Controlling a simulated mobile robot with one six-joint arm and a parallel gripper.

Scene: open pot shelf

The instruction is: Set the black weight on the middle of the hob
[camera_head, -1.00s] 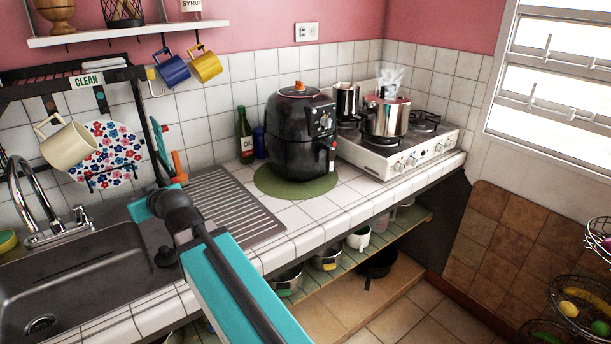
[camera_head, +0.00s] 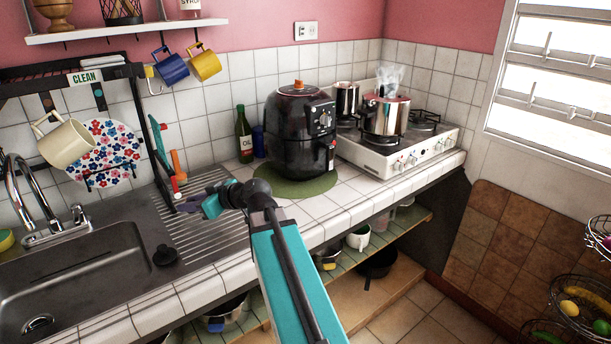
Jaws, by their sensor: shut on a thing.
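The white hob (camera_head: 385,160) stands at the right end of the counter, with dark grates and knobs along its front. A shiny pot (camera_head: 387,117) and a smaller metal pot (camera_head: 347,103) stand on it. My gripper (camera_head: 188,206) is over the ribbed draining board, left of the air fryer and well away from the hob. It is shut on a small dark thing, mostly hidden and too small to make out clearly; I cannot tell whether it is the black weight. A black knobbed disc (camera_head: 166,256) sits at the sink's right edge, apart from my gripper.
A black air fryer (camera_head: 301,135) on a green mat (camera_head: 265,183) stands between my gripper and the hob. A green bottle (camera_head: 244,137) stands behind it. The dish rack (camera_head: 139,110) is at the left. White tiles in front of the mat are clear.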

